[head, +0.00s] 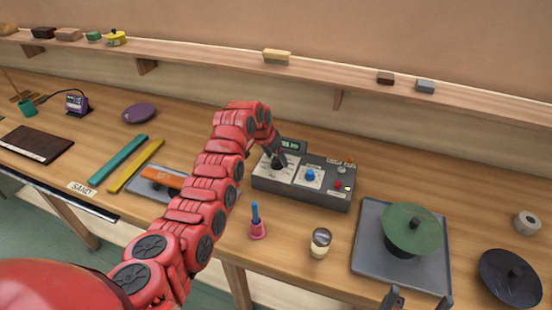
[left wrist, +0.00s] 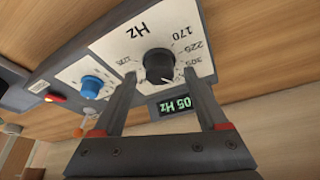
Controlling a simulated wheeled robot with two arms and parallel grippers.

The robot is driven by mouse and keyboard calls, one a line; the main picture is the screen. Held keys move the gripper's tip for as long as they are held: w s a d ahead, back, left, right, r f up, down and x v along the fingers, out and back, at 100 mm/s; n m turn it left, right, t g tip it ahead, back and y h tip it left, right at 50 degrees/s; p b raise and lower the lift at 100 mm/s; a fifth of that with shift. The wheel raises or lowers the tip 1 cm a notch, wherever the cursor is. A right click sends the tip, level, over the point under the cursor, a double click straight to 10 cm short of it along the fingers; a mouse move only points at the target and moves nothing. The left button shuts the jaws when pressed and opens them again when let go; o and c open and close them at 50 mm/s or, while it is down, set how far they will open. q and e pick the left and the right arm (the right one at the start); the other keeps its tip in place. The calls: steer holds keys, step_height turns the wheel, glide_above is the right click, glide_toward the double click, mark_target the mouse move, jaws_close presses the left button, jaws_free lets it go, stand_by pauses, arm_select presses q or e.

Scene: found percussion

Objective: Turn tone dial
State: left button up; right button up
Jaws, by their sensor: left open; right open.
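The tone box (head: 315,195) is a dark grey unit on the bench with a black dial (head: 277,164) on a white plate. In the left wrist view this black dial (left wrist: 158,64) sits on a plate marked Hz, with numbers such as 170 and 225. My right gripper (head: 420,299) is open and empty at the bottom edge.
A blue knob (head: 310,175) and small coloured controls are on the same box. A blue-handled pink bell (head: 257,225), a shaker (head: 320,242) and a grey tray (head: 372,255) with a green disc (head: 412,228) stand nearby. A shelf (head: 300,70) runs behind.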

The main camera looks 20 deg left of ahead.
arm_select(q)
steer(key=b+v, duration=0.3)
steer(key=v, duration=1.3)
steer(key=shift+r, duration=0.4)
steer(key=shift+s+a+f, duration=0.1)
steer(key=shift+s, duration=0.1)
stand_by(0.5)
